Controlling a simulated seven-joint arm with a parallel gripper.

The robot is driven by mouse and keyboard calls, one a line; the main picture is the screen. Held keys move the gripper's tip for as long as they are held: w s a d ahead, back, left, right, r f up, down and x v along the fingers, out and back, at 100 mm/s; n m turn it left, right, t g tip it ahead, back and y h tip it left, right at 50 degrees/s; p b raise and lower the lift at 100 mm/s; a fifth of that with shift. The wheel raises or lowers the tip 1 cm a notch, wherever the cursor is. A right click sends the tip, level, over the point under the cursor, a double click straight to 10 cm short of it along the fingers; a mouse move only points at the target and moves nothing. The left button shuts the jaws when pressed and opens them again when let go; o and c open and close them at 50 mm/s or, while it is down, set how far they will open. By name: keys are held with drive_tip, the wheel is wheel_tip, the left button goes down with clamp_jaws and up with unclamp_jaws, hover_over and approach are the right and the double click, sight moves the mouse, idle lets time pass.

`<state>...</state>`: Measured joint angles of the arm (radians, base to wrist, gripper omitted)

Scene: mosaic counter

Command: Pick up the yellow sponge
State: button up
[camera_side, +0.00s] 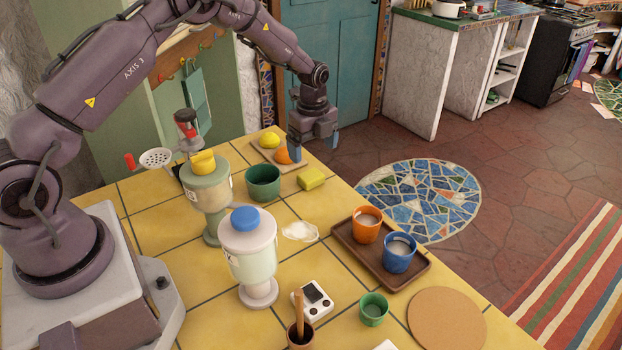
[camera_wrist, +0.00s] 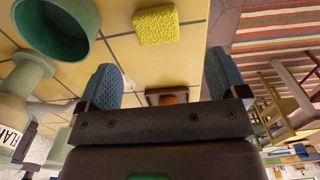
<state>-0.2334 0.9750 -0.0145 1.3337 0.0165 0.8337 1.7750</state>
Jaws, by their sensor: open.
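The yellow sponge (camera_side: 311,178) lies flat on the yellow tiled counter, right of a dark green bowl (camera_side: 263,183). In the wrist view the sponge (camera_wrist: 156,27) shows whole at the top middle, beyond my fingertips and not between them. My gripper (camera_side: 314,148) is above the far end of the counter, higher in the side picture than the sponge and apart from it. Its two blue fingers, also in the wrist view (camera_wrist: 162,80), are spread wide with nothing between them.
A board with a lemon (camera_side: 269,140) and an orange (camera_side: 284,156) sits close behind the gripper. Two dispensers (camera_side: 248,254) stand left of the sponge. A brown tray (camera_side: 352,258) holds an orange cup (camera_side: 366,224) and a blue cup (camera_side: 399,252). The counter edge is close right of the sponge.

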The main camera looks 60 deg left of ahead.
sight(311, 175)
wheel_tip(311, 175, down, 8)
drive_tip(key=shift+s+a+r, duration=0.1)
drive_tip(key=shift+s+r, duration=0.05)
idle(0.3)
drive_tip(key=c, duration=1)
